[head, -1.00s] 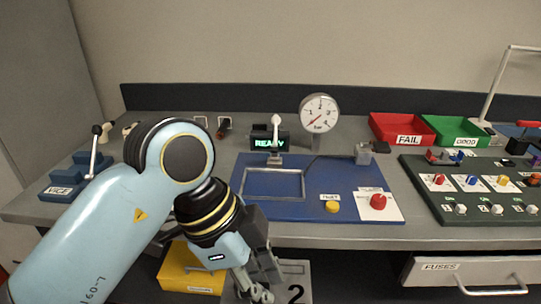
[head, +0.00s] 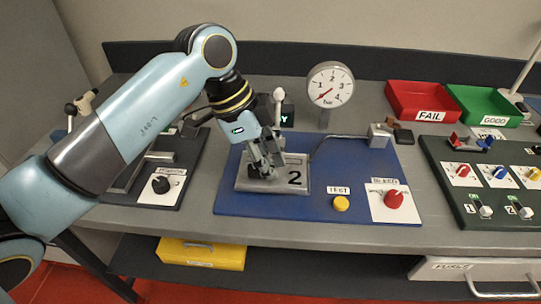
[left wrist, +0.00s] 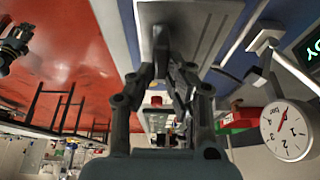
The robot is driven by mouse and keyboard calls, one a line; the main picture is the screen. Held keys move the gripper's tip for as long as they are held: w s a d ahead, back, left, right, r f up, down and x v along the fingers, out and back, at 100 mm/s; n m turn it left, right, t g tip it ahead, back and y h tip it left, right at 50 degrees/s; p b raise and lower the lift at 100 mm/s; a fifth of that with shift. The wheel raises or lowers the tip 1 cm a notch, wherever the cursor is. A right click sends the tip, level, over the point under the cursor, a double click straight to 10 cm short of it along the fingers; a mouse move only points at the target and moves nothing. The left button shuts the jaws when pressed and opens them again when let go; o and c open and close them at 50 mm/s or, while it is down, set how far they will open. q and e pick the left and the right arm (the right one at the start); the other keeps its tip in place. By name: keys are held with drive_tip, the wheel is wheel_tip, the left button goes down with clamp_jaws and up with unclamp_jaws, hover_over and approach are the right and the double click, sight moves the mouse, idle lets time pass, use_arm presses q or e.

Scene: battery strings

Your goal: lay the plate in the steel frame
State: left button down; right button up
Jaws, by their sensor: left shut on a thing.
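The grey plate (head: 296,168), marked 2, is over the blue board (head: 310,206) in the head view, at the place where the steel frame showed earlier. It covers most or all of the frame, so I cannot tell whether it lies inside it or just above. My left gripper (head: 264,172) points down and is shut on a raised part of the plate. The left wrist view shows the fingers (left wrist: 163,82) reaching to the plate (left wrist: 190,25). My right gripper is in neither view.
A white-knobbed lever (head: 278,97) stands right behind the plate, before a partly hidden display (head: 288,116). A pressure gauge (head: 330,84) stands behind the board. A yellow TEST button (head: 341,203) and a red knob (head: 393,199) are to the right.

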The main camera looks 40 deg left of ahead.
use_arm(q)
drive_tip(key=w+a, duration=0.1)
drive_tip(key=w, duration=0.1)
drive_tip(key=shift+w+a, duration=0.35)
drive_tip(key=shift+w, duration=0.05)
drive_tip(key=shift+w+a, duration=0.15)
drive_tip(key=shift+w, duration=0.1)
drive_tip(key=shift+f, duration=0.2)
wheel_tip(320, 180, down, 2)
drive_tip(key=shift+f+p, duration=0.1)
drive_tip(key=shift+p, duration=0.2)
drive_tip(key=shift+f, duration=0.45)
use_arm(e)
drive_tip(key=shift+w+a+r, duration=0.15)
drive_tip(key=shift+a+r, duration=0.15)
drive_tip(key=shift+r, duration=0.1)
use_arm(q)
drive_tip(key=c, duration=1.3)
unclamp_jaws()
drive_tip(key=shift+f, duration=0.1)
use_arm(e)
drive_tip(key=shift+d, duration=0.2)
